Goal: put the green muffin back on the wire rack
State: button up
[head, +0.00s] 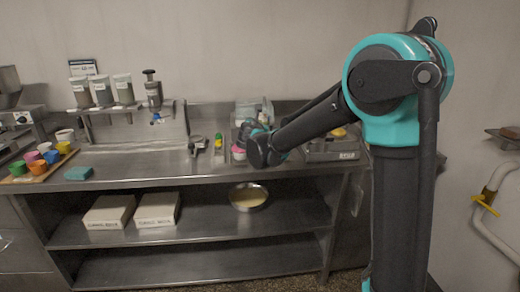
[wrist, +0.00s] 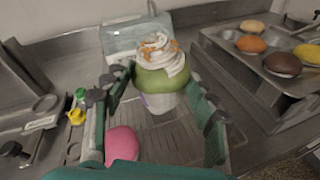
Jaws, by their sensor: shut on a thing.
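The green muffin (wrist: 151,81), topped with white frosting and orange bits, is between the two fingers of my gripper (wrist: 160,98) in the wrist view. The gripper is shut on it, and it looks about upright. Below it is a grey ribbed surface (wrist: 175,140), which may be the wire rack; I cannot tell whether the muffin touches it. In the head view my gripper (head: 246,133) is over the right part of the counter, and my arm hides much of that spot.
A pink round item (wrist: 122,143) lies near the left finger. A metal tray (wrist: 252,94) with several buns stands at the right. A clear container (wrist: 121,36) stands behind. Green and yellow bottles (wrist: 76,115) stand at left. The counter's middle (head: 140,160) is mostly clear.

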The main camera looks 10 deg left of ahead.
notch_tip(320, 180, down, 11)
jog(key=shift+r, duration=0.1)
jog(key=o, duration=0.6)
jog(key=shift+s, duration=0.1)
